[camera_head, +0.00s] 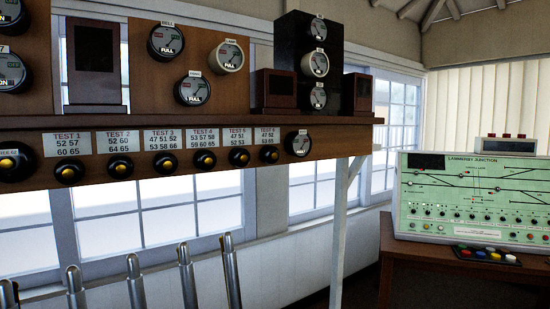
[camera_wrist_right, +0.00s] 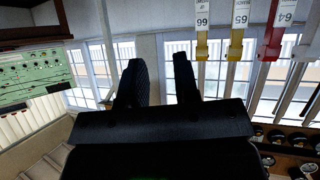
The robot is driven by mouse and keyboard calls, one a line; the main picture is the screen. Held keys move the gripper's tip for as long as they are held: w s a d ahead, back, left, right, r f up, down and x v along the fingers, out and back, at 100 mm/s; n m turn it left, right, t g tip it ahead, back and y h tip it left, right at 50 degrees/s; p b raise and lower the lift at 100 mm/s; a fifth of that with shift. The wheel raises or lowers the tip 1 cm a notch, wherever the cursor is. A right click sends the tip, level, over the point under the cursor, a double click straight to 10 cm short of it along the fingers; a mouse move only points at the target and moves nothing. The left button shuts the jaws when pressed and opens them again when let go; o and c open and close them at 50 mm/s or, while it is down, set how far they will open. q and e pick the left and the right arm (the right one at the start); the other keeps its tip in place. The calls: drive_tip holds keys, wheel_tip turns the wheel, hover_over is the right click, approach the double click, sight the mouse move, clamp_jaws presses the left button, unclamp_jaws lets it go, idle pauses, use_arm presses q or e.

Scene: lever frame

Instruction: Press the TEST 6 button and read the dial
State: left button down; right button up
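In the head view, a row of black buttons with yellow centres runs along the front of the wooden shelf under white TEST labels. The TEST 6 button (camera_head: 269,154) is the rightmost of the labelled row, below its white label (camera_head: 267,136), whose print is small. A round dial (camera_head: 298,143) is mounted just right of it; its fine marks are too small to read. My right gripper (camera_wrist_right: 160,75) shows in the right wrist view with its two dark fingers apart and nothing between them. Neither gripper shows in the head view, so nothing there touches the button.
Several metal lever tops (camera_head: 186,270) stand below the shelf at lower left. Black dials and wooden instrument boxes sit above the shelf (camera_head: 200,122). A pale post (camera_head: 342,215) supports its right end. A green track panel (camera_head: 472,198) stands on a wooden desk (camera_head: 420,263) at right.

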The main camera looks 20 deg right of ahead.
clamp_jaws()
idle(1.4)
